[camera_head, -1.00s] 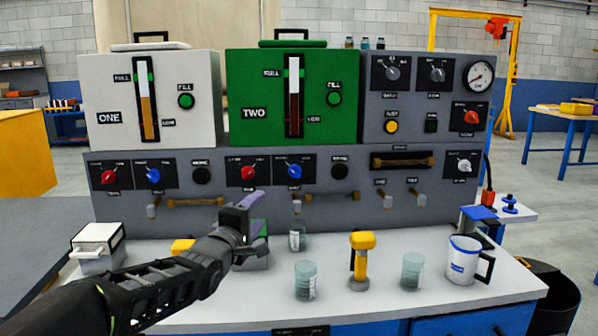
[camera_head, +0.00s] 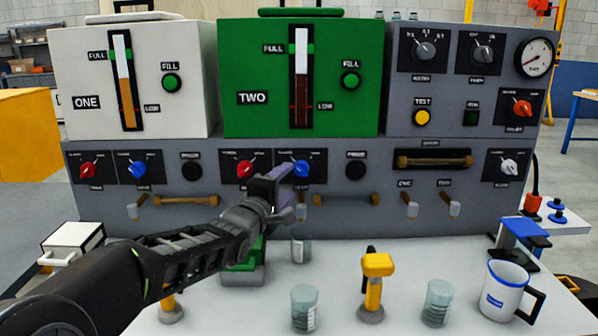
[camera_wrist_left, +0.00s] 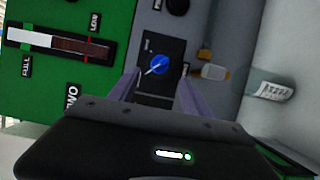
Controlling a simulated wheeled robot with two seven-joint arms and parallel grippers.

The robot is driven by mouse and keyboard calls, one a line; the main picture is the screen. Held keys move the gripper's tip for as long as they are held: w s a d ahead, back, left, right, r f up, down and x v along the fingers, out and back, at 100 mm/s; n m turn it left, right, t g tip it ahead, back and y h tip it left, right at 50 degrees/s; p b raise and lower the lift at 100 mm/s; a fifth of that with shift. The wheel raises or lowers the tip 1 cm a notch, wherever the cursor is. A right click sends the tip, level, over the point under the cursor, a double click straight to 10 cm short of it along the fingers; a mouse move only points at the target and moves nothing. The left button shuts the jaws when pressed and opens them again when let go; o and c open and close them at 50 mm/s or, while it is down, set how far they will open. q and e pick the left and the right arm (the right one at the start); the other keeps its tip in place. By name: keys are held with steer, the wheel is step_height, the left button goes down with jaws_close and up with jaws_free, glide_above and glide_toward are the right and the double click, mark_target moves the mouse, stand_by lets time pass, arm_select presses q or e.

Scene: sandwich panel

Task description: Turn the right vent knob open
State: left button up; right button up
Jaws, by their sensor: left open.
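The right blue knob (camera_head: 302,169), which I take for the right vent knob, is on the grey panel below the green tank TWO; its label is too small to read. In the left wrist view the blue knob (camera_wrist_left: 159,64) shows a white pointer line, tilted, on a black plate. My left gripper (camera_head: 284,183) is open in front of the knob and hides part of its plate. In the left wrist view the fingers of my left gripper (camera_wrist_left: 157,80) lie to either side of the knob, just short of it; contact is not visible. My right gripper is not in view.
A red knob (camera_head: 246,170) is just left of the blue one, and a black knob (camera_head: 355,169) is to its right. Below are wooden handles (camera_head: 346,199). Beakers (camera_head: 304,308), a yellow-topped tool (camera_head: 376,280) and a white mug (camera_head: 505,290) stand on the bench.

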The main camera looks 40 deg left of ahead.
mark_target(299, 171)
arm_select(q)
steer(key=shift+x, duration=3.95)
steer(key=shift+c, duration=0.4)
jaws_close()
